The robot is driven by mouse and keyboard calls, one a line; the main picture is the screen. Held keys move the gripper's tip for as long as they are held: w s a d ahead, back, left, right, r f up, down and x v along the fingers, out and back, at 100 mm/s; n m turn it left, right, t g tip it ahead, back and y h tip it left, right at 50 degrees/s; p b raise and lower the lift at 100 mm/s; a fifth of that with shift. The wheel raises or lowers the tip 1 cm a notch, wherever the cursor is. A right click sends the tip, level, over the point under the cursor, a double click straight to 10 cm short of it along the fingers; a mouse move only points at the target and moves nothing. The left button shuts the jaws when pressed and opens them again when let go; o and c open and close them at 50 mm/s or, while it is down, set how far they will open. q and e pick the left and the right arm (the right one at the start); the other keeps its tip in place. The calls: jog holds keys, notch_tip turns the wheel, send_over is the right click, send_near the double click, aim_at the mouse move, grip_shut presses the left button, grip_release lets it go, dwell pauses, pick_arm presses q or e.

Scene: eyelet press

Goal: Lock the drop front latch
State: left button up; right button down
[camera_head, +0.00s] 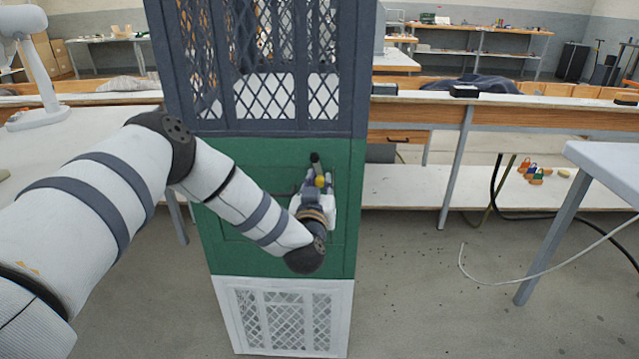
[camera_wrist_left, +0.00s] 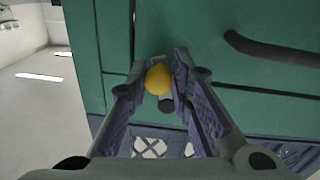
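The green drop front (camera_head: 250,215) is in the middle part of a tall cabinet and looks closed. A yellow ball-shaped latch knob (camera_head: 320,181) is at its upper right, with a dark round peg (camera_head: 315,158) just above it. My left gripper (camera_head: 318,184) is at the latch. In the left wrist view, its two fingers (camera_wrist_left: 160,75) stand on either side of the yellow knob (camera_wrist_left: 158,79), which fills the gap between them. The gripper and forearm hide part of the front. My right gripper is not in view.
A dark curved handle (camera_wrist_left: 272,48) is on the green panel beside the gripper. Dark lattice (camera_head: 265,70) is above the front and white lattice (camera_head: 285,318) below. A table (camera_head: 605,165) stands at the right. The floor between is mostly clear, with a cable (camera_head: 530,275) across it.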

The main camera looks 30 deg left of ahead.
pick_arm(q)
grip_shut()
jog(key=shift+r, duration=0.15)
jog(key=shift+s+a+r+m+p, duration=0.1)
jog(key=shift+a+r+m+p, duration=0.1)
jog(key=shift+m+p, duration=0.25)
jog(key=shift+s+a+r+m+p, duration=0.15)
jog(key=shift+m+p, duration=0.1)
jog(key=shift+m, duration=0.4)
jog(key=shift+a+f+m, duration=0.1)
jog(key=shift+f+m, duration=0.1)
jog(key=shift+m, duration=0.1)
jog(key=shift+f, duration=0.25)
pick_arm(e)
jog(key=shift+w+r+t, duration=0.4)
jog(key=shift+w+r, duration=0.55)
pick_arm(q)
jog(key=o, duration=0.8)
grip_release()
jog(key=shift+a, duration=0.1)
jog(key=v, duration=1.2)
